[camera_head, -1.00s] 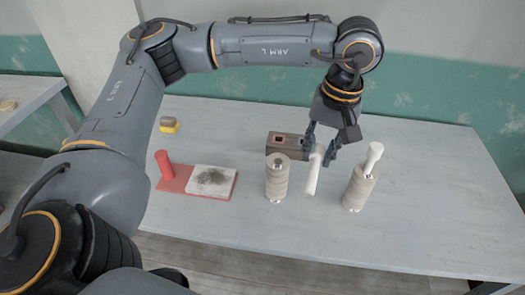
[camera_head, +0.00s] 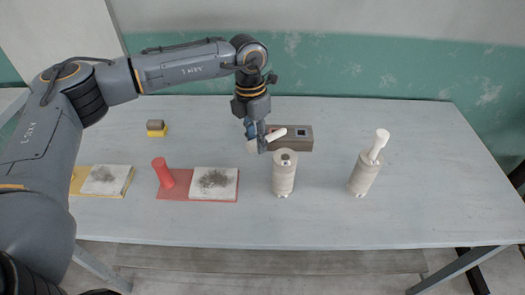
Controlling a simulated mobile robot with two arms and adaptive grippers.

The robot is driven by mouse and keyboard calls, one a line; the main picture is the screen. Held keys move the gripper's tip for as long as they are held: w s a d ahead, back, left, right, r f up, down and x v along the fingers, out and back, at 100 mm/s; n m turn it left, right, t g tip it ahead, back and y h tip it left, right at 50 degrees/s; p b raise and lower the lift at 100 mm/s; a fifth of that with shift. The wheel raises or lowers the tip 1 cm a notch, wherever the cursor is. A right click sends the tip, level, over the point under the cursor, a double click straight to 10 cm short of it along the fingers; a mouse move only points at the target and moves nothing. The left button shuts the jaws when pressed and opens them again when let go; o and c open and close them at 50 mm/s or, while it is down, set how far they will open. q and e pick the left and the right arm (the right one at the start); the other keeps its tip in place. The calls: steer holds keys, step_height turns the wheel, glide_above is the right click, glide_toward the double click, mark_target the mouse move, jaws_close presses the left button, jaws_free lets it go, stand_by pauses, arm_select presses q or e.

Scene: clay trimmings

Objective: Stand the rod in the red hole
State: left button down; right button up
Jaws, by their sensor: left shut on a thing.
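My left gripper (camera_head: 260,143) is shut on a white rod (camera_head: 277,135), around its middle. The rod is tilted, close to lying flat, with its right end higher in the picture. It shows in front of the left part of a brown-grey block (camera_head: 306,143). The block has a square hole with a grey rim on its right. The red hole on its left is mostly hidden behind the gripper and rod. I cannot tell how high the rod is above the block. My right gripper is not in view.
A beige cylinder (camera_head: 284,180) stands just in front of the block. Another cylinder (camera_head: 362,178) holds a white piece (camera_head: 380,142). Left are a red board (camera_head: 176,193) with a red peg (camera_head: 162,172), a yellow board (camera_head: 80,176) and a small yellow-based block (camera_head: 156,130). The table's right side is clear.

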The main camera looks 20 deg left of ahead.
arm_select(q)
steer(key=shift+w+f+n, duration=0.35)
steer(key=shift+f+n, duration=0.4)
steer(key=shift+n, duration=0.15)
steer(key=p, duration=0.1)
glide_above(258, 174)
step_height(258, 174, down, 6)
steer(key=shift+a+f, duration=0.1)
step_height(258, 174, down, 4)
steer(key=shift+r+p, duration=0.25)
steer(key=shift+p, duration=0.1)
steer(key=shift+f, duration=0.25)
steer(key=shift+f, duration=0.1)
steer(key=shift+f, duration=0.15)
steer(key=c, duration=1)
jaws_free()
steer(key=shift+c, duration=0.2)
steer(key=shift+r, duration=0.2)
